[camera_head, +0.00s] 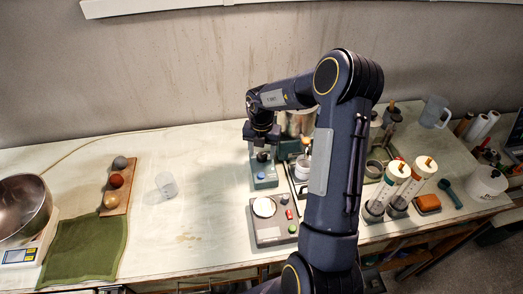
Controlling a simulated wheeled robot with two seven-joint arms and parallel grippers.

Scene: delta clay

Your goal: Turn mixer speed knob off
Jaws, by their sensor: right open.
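My right arm reaches up from the bottom and over the bench, and its open gripper (263,155) points down. The gripper is just above the front of a teal device (264,183), which has a small blue knob-like part (261,176) on it. I cannot tell whether the fingers touch the device, and the gripper hides its upper part. I cannot tell for sure which one is the mixer speed knob. My left gripper is out of view.
A clear cup (166,184), a wooden board (117,189) with three balls, a green cloth (84,249) and a metal bowl (22,208) on a scale are at left. White cylinders (387,186) and a jug (434,111) stand at right.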

